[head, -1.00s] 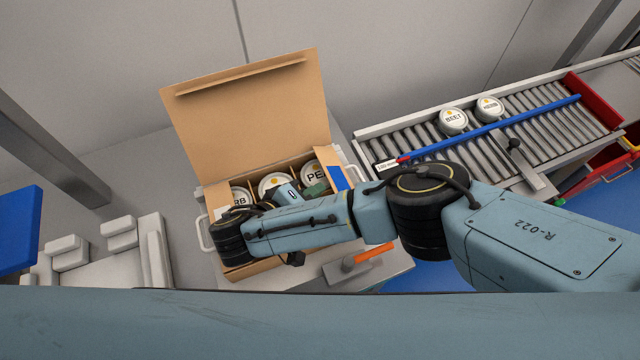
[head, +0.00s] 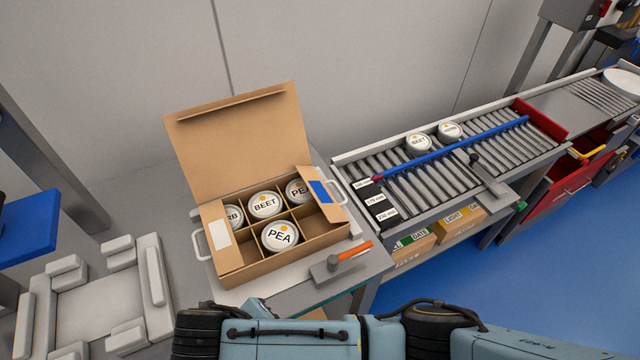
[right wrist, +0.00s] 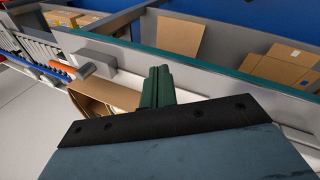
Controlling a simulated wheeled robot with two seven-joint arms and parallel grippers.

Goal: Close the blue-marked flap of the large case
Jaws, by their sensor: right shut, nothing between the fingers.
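The large case (head: 262,268) is an open cardboard box on the grey bench in the head view, with its big back lid (head: 240,135) standing up. The blue-marked flap (head: 334,208) is at its right end, tilted up and hiding part of a tub; its exact angle is hard to tell. A white-marked flap (head: 212,217) is at the left end. Labelled tubs, such as the BEET tub (head: 265,205) and front PEA tub (head: 280,237), sit in the divided inside. My right gripper (right wrist: 157,85) is shut and empty in the right wrist view, apart from anything. My left gripper is out of view.
A roller conveyor (head: 430,180) with a blue bar (head: 450,148) and two tubs runs to the right. A white fixture (head: 95,295) is at the left. My arm crosses the bottom.

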